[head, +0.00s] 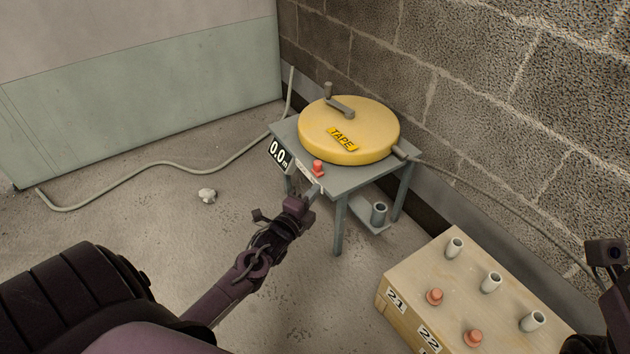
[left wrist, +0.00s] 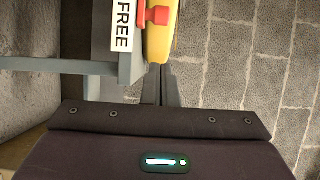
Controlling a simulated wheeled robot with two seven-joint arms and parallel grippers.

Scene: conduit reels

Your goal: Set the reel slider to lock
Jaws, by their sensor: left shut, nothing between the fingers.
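The yellow reel (head: 365,118) with a crank and a TAPE label lies flat on a small grey table (head: 350,182). The red slider knob (head: 318,169) is at the table's front edge, beside a white label strip. In the left wrist view the red knob (left wrist: 156,15) is beside the word FREE (left wrist: 122,28); no LOCK wording shows. My left gripper (head: 312,192) is shut and empty, just in front of and below the knob, apparently apart from it. Its fingertips (left wrist: 161,68) point toward the table edge. My right gripper's fingers are not seen.
A 0.0 m display (head: 278,153) is left of the knob. A wooden box (head: 405,312) with grey tubes and orange pegs stands at lower right. A block wall (head: 480,90) is behind the table. Open floor lies to the left, with a loose hose (head: 165,168).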

